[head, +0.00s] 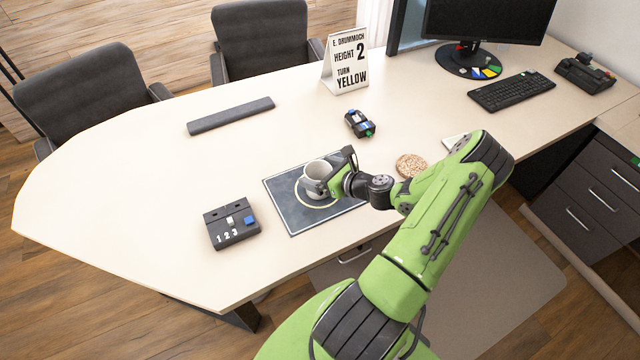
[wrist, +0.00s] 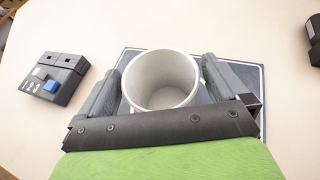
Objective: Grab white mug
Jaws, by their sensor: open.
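The white mug (head: 316,176) stands upright on a dark grey mat (head: 287,219) on the desk. In the wrist view the mug (wrist: 162,78) is empty, with its open rim facing the camera. My gripper (head: 330,180) is at the mug from the right in the head view. In the wrist view my gripper (wrist: 160,85) is open, with one finger on each side of the mug. Narrow gaps seem to show between fingers and mug; contact is hard to judge. The mug's handle is not visible.
A black box with switches marked 1 2 3 (head: 231,223) sits left of the mat. A small dark device (head: 360,123), a cork coaster (head: 410,165), a grey bar (head: 230,115) and a sign (head: 346,62) lie around. The desk's left end is clear.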

